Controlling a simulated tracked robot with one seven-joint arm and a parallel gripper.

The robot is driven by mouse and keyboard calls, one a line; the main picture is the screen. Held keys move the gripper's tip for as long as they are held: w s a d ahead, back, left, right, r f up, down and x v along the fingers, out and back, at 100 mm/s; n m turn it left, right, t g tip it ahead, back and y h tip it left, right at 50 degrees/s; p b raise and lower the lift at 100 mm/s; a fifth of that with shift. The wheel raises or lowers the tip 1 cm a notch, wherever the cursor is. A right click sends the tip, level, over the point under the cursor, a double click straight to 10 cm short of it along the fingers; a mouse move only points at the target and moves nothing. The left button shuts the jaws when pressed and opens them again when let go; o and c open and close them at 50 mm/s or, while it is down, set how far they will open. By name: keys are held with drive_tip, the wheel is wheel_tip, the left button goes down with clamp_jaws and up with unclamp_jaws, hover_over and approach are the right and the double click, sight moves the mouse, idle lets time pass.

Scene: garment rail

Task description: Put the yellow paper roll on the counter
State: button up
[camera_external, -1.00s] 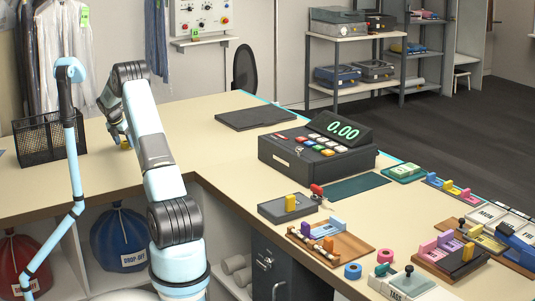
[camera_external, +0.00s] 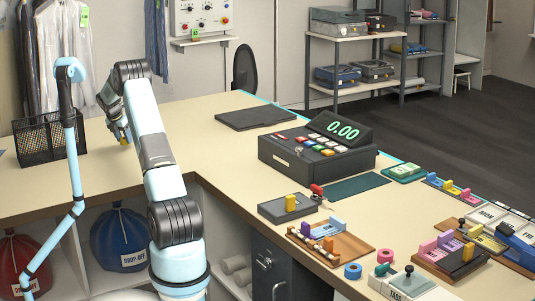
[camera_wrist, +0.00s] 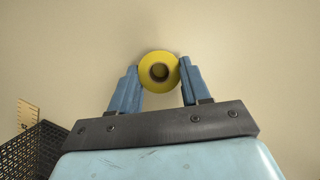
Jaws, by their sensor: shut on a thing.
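The yellow paper roll (camera_wrist: 160,72) sits end-on between the two blue fingers of my gripper (camera_wrist: 160,84) in the wrist view, with its dark core facing the camera. The fingers touch it on both sides. In the external view my gripper (camera_external: 121,134) is over the left part of the counter (camera_external: 190,120), and only a small bit of the yellow roll (camera_external: 125,140) shows at its tip. Plain counter top lies behind the roll in the wrist view. I cannot tell whether the roll touches the counter or hangs just above it.
A black mesh basket (camera_external: 40,138) stands left of my gripper; it also shows in the wrist view (camera_wrist: 45,150), near a yellow ruler-like strip (camera_wrist: 28,114). A dark flat pad (camera_external: 255,118) and a cash register (camera_external: 318,150) are to the right. Counter between is clear.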

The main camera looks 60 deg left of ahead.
drive_tip(key=s+d+r, duration=0.2)
drive_tip(key=d+r, duration=0.3)
drive_tip(key=d, duration=0.1)
drive_tip(key=s+d+r, duration=0.2)
drive_tip(key=d+r, duration=0.4)
drive_tip(key=d, duration=0.1)
drive_tip(key=shift+s+r, duration=0.2)
drive_tip(key=shift+s, duration=0.15)
drive_tip(key=shift+d, duration=0.1)
